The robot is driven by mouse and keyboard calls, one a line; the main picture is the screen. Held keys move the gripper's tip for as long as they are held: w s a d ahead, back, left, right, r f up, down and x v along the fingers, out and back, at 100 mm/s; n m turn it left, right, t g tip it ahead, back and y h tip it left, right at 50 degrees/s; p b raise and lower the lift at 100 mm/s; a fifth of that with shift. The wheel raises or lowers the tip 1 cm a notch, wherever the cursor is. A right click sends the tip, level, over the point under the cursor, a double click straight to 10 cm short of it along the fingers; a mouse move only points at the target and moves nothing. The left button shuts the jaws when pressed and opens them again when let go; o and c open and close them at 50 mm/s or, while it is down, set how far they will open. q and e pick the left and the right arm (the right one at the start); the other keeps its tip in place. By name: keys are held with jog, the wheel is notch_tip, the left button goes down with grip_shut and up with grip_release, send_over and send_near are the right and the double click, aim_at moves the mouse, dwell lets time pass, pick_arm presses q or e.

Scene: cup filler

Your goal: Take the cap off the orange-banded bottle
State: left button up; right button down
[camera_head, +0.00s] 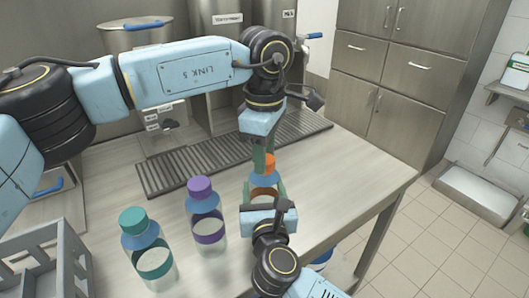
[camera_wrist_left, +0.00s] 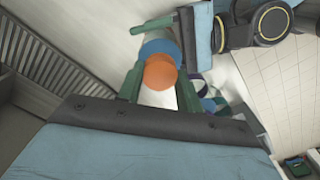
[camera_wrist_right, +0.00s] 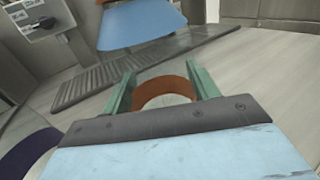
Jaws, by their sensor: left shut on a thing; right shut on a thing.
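The orange-banded bottle has an orange cap (camera_head: 269,163), a blue shoulder (camera_head: 263,179) and an orange band (camera_head: 264,193). The cap shows on top of the shoulder; I see no clear gap between them. My left gripper (camera_head: 264,157) comes from above and is shut on the cap, which also shows between its green fingers in the left wrist view (camera_wrist_left: 160,73). My right gripper (camera_head: 265,191) comes from the front and is shut on the bottle at its band, also in the right wrist view (camera_wrist_right: 165,87). The bottle's base is hidden behind my right gripper.
A purple-capped bottle (camera_head: 207,229) and a teal-capped bottle (camera_head: 150,255) stand to the left on the counter (camera_head: 340,180). A grey crate (camera_head: 40,250) is at the lower left. A ribbed drain grate (camera_head: 190,171) lies behind. The counter is clear to the right.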

pick_arm(q)
jog(key=n, duration=2.4)
jog(key=shift+r, duration=0.1)
jog(key=shift+r, duration=0.1)
jog(key=shift+r, duration=1)
